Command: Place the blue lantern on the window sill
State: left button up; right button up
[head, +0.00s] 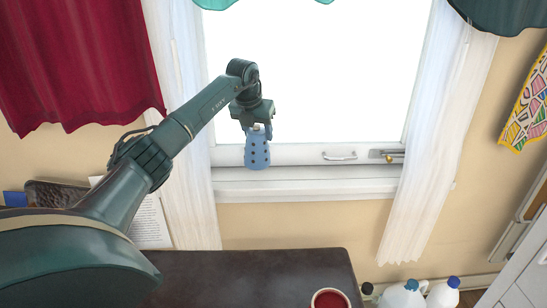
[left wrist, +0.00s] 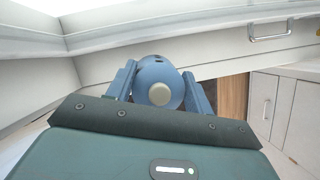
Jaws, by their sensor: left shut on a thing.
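The blue lantern (head: 257,150) is a small tapered blue body with dark round holes, upright in the head view. My left gripper (head: 258,131) is shut on its upper end, from above. In the left wrist view the lantern (left wrist: 159,85) sits between the two fingers of the gripper (left wrist: 158,95), its round pale knob facing the camera. The window sill (head: 310,190) is the white ledge under the window. The lantern appears in front of the window's lower frame, its base just above the sill in the picture. I cannot tell whether it touches the sill. My right gripper is not in view.
White curtains (head: 430,140) hang on both sides of the window. A dark tabletop (head: 250,275) with a red-filled cup (head: 330,299) is below. White jugs (head: 402,295) stand at the lower right. The sill right of the lantern is clear.

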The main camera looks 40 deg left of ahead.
aim_at(258, 148)
pick_arm(q)
notch_tip(258, 148, down, 3)
jog(key=shift+r, duration=0.2)
notch_tip(258, 148, down, 3)
jog(key=shift+b, duration=0.55)
jog(key=shift+r, duration=0.1)
jog(key=o, duration=1.6)
